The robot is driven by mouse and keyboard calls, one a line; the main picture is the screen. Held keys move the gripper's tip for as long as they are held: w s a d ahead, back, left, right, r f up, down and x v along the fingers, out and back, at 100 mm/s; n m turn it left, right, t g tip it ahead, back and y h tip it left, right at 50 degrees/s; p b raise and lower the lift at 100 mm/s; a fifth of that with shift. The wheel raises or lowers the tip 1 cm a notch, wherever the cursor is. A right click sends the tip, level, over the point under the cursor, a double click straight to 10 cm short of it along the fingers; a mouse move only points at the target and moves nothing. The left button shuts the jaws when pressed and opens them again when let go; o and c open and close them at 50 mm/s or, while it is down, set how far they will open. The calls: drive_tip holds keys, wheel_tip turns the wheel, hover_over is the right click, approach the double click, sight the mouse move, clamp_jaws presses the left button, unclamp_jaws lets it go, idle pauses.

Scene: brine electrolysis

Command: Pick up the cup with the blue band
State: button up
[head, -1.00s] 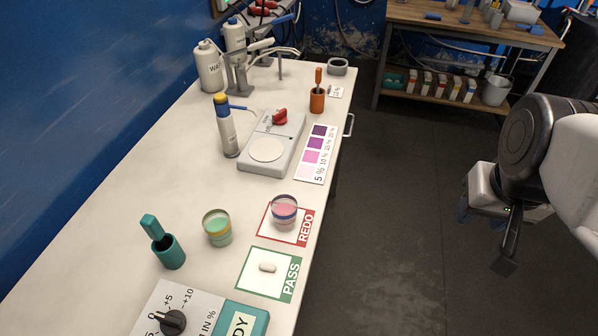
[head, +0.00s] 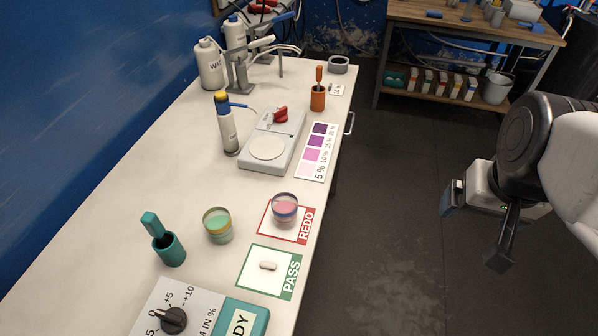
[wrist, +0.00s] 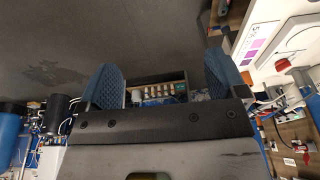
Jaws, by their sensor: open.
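The cup with the blue band (head: 285,208) is a small clear cup with pink contents. It stands upright on the red-framed REDO card (head: 273,235) near the table's right edge. A second cup (head: 218,225), with a yellow band and green contents, stands to its left. My gripper (head: 449,199) is off the table to the right, over the floor and well apart from both cups. In the wrist view my gripper (wrist: 163,82) is open, its two blue fingers spread with nothing between them. Neither cup shows clearly in the wrist view.
A green PASS card (head: 254,280) with a white pill-shaped piece lies in front of REDO. A teal holder (head: 170,250) stands left. Behind are a scale (head: 270,150), a colour chart (head: 306,172) and an orange holder (head: 318,99). Clear floor separates my gripper from the table.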

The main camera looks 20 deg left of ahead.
drive_tip(key=w+a+f+m+g+y, duration=0.1)
drive_tip(key=a+f+m+y, duration=0.35)
drive_tip(key=a, duration=0.45)
drive_tip(key=w+a+f+m+g+y, duration=0.1)
drive_tip(key=a+f+m+y, duration=0.35)
drive_tip(key=a, duration=0.45)
drive_tip(key=m+t+y, duration=0.4)
drive_tip(key=m, duration=0.8)
approach(276, 202)
drive_tip(key=shift+d, duration=0.3)
drive_tip(key=shift+x, duration=1.25)
drive_tip(key=shift+a+f, duration=0.1)
drive_tip(key=shift+a, duration=0.05)
drive_tip(key=shift+x, duration=2.5)
drive_tip(key=shift+c, duration=0.5)
